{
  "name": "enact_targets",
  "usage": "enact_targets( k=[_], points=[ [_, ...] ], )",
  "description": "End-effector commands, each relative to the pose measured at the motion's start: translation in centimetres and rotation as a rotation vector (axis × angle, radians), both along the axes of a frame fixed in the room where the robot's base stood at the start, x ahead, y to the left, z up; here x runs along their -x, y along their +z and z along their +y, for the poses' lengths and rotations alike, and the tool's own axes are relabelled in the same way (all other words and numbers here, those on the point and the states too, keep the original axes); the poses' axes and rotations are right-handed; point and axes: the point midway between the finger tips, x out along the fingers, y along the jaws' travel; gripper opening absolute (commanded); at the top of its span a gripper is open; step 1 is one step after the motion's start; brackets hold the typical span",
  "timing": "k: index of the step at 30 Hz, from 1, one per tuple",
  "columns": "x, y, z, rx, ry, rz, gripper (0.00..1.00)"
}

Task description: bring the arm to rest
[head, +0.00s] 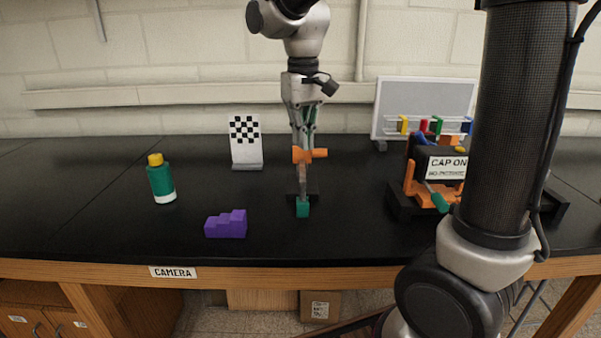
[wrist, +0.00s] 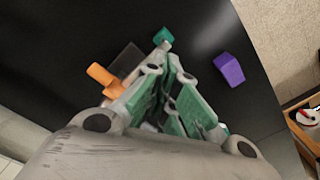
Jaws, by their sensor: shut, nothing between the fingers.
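My gripper (head: 303,143) points down over the middle of the black bench, and its green-lined fingers are shut with nothing between them. An orange part (head: 310,155) on a grey upright shows just below the fingertips in the head view. In the wrist view the orange part (wrist: 104,77) lies left of the fingers. A teal block (head: 302,208) stands at the foot of the upright. It also shows just beyond the fingertips in the wrist view (wrist: 163,38).
A purple stepped block (head: 226,225) and a green bottle with yellow cap (head: 160,180) stand to the left. A checkered board (head: 246,143) is behind. An orange rack (head: 418,188) with a "CAP ON" sign (head: 446,167) stands right. Bare bench lies between.

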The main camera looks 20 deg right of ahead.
Motion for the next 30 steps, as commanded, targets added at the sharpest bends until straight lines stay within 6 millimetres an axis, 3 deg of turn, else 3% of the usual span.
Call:
enact_targets(
  k=[6,8,11,21,25,30],
  points=[
    [-0.2,-0.1,0.1,-0.004,0.026,-0.011,0.0],
    [0.5,-1.4,-0.2,0.0,0.048,0.001,0.0],
    [3.3,-2.2,-1.9,-0.005,0.072,-0.013,0.0],
    [15.0,-1.8,-11.5,-0.041,-0.068,-0.223,0.0],
    [17.9,-1.6,-13.5,-0.043,-0.143,-0.3,0.0],
    [19.0,-0.3,-14.7,-0.043,-0.2,-0.372,0.0]
  ],
)
